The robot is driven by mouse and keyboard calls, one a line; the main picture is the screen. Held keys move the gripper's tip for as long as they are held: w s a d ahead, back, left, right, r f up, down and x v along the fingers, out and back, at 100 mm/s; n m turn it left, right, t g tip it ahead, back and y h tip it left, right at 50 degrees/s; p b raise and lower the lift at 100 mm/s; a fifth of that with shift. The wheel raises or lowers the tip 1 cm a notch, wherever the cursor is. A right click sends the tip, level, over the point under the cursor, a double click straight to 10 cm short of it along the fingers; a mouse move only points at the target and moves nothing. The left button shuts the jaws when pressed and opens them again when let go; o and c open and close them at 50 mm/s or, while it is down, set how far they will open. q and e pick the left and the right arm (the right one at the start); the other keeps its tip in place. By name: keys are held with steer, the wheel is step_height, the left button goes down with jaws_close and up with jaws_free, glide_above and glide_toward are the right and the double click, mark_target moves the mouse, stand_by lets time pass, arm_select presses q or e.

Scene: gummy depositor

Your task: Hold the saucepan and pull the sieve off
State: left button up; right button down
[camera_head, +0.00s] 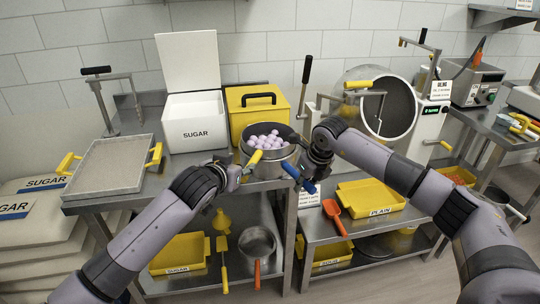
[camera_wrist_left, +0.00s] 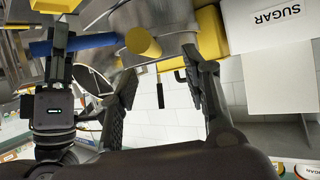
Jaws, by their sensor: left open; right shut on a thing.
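The steel saucepan (camera_head: 268,172) stands near the front edge of the steel table, with the sieve (camera_head: 246,148) in its top and several lilac balls (camera_head: 268,141) inside. A yellow handle (camera_head: 255,159) and a blue handle (camera_head: 291,170) point towards me; I cannot tell for sure which belongs to which vessel. My right gripper (camera_head: 312,170) is shut on the blue handle, also seen in the left wrist view (camera_wrist_left: 92,41). My left gripper (camera_head: 236,176) is open and empty beside the yellow handle. In the left wrist view, the yellow handle (camera_wrist_left: 143,42) lies just beyond my open fingertips (camera_wrist_left: 160,68).
A white sugar bin (camera_head: 195,122) and a yellow box (camera_head: 235,110) stand behind the saucepan. A tray with yellow handles (camera_head: 110,165) lies at left. A drum machine (camera_head: 385,105) stands at right. The lower shelf holds another pan (camera_head: 257,243) and yellow trays (camera_head: 180,254).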

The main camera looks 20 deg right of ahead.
mark_target(262, 151)
arm_select(q)
steer(key=shift+s+d+f, duration=0.25)
steer(key=shift+d+f, duration=0.05)
steer(key=shift+d, duration=0.1)
steer(key=shift+x, duration=4.3)
steer(key=shift+s+f, duration=0.1)
steer(key=shift+c, duration=0.2)
jaws_close()
